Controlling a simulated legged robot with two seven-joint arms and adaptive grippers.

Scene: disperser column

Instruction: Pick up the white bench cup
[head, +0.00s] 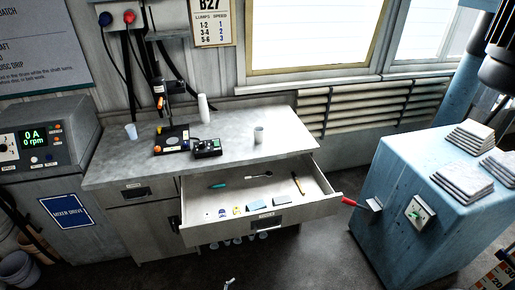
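A small off-white cup (259,135) stands upright on the grey bench top (236,150), right of the middle and behind the open drawer. A second pale, bluish cup (131,131) stands near the bench's left end. A tall white stack of cups (203,108) stands at the back of the bench. I cannot make out either of my grippers. A small pale shape (229,283) shows at the bottom edge, too small to identify.
The open drawer (310,207) juts out below the cup and holds several small tools and cards. A black control box (207,148) and a dark stand (172,140) are left of the cup.

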